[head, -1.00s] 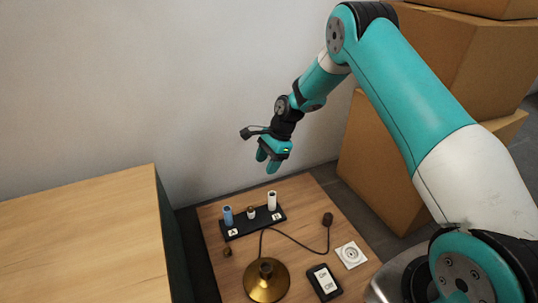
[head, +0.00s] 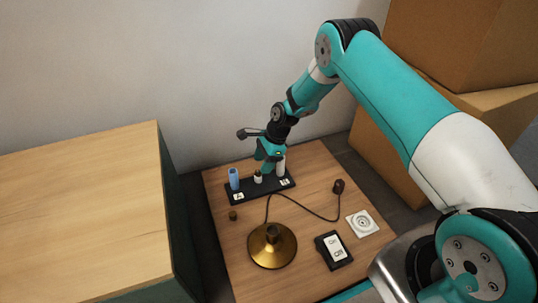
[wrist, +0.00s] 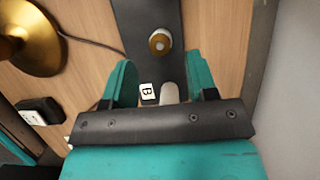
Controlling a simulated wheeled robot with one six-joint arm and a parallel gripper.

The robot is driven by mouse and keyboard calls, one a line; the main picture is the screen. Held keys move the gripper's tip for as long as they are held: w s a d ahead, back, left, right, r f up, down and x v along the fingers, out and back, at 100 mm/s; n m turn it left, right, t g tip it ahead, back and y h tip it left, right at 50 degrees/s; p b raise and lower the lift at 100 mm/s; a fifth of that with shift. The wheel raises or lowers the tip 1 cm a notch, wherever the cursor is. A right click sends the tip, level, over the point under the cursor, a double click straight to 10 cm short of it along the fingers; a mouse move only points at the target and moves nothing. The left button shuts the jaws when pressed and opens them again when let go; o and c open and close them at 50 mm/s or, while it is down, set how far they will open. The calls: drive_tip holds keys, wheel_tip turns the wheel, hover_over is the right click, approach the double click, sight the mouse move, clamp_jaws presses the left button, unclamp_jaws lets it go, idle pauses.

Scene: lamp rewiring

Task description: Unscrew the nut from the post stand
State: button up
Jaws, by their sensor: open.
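The black post stand (head: 240,195) lies on the wooden table. A short white post with a brass-coloured nut (head: 258,177) stands at its middle, between a blue post (head: 234,178) and a white post (head: 281,166). The nut also shows in the wrist view (wrist: 159,42), ahead of the fingertips. My gripper (head: 268,158) is open, low over the stand's right part, and partly covers the white post. In the wrist view my gripper (wrist: 157,72) has its fingers spread on either side of the stand, with the B label (wrist: 148,91) and the white post between them. It grips nothing.
A brass lamp base (head: 272,246) with a cord and dark plug (head: 338,186), a black switch box (head: 333,250), a white socket plate (head: 362,223) and a small brass piece (head: 233,215) lie on the table. The wall is close behind. A wooden cabinet (head: 85,205) stands left.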

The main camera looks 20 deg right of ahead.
drive_tip(key=shift+b+x, duration=0.6)
drive_tip(key=shift+x, duration=1.05)
clamp_jaws()
drive_tip(key=c, duration=0.8)
unclamp_jaws()
drive_tip(key=shift+c, duration=0.9)
drive_tip(key=n, duration=0.1)
drive_tip(key=n+b, duration=0.1)
drive_tip(key=n+g, duration=0.1)
drive_tip(key=shift+w+f+b, duration=0.2)
drive_tip(key=shift+w+b, duration=0.05)
drive_tip(key=shift+b, duration=0.05)
drive_tip(key=n+g+h+b, duration=0.1)
drive_tip(key=n, duration=0.3)
drive_tip(key=shift+g, duration=0.3)
drive_tip(key=shift+r+n, duration=0.3)
drive_tip(key=shift+n, duration=0.2)
drive_tip(key=shift+a+f, duration=0.1)
